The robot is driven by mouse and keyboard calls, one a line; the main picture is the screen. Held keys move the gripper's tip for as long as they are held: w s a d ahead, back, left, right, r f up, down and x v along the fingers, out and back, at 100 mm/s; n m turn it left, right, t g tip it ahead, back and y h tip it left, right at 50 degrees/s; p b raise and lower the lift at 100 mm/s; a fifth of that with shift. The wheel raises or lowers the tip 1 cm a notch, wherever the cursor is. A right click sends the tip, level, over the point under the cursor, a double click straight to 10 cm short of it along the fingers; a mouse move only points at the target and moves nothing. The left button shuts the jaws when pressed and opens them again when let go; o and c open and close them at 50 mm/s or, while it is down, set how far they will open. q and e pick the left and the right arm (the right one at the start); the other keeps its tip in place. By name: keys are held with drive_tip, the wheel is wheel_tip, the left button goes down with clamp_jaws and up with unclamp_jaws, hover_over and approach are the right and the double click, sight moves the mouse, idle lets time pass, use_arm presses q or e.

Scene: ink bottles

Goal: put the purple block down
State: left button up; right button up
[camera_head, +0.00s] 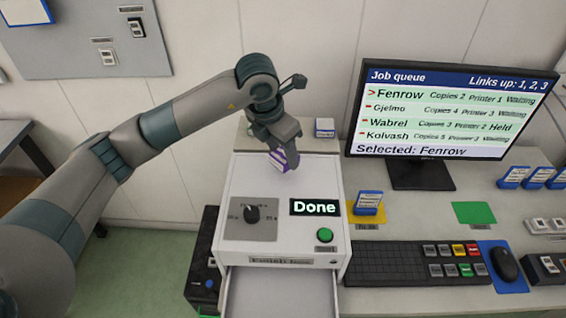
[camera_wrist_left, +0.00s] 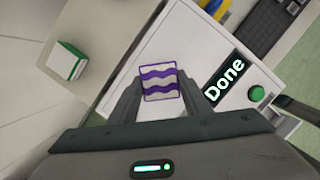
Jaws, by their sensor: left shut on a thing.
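The purple block (camera_head: 277,161) is white with wavy purple bands. It sits between the fingers of my left gripper (camera_head: 286,157), over the back part of the white machine's top (camera_head: 245,180). In the left wrist view the block (camera_wrist_left: 160,82) shows between the two fingers of the gripper (camera_wrist_left: 161,95), which is shut on it. I cannot tell whether the block touches the machine top. My right gripper is not in view.
A small white-and-blue block (camera_head: 325,128) stands behind. A monitor (camera_head: 440,110) and keyboard (camera_head: 418,262) are at right.

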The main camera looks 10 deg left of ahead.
sight(280, 156)
use_arm(q)
wheel_tip(280, 156, down, 3)
drive_tip(key=shift+f+p, duration=0.2)
drive_tip(key=shift+p, duration=0.75)
drive_tip(key=shift+f, duration=0.2)
drive_tip(key=shift+f, duration=0.1)
drive_tip(key=shift+f, duration=0.1)
drive_tip(key=o, duration=1.2)
drive_tip(key=shift+r, duration=0.25)
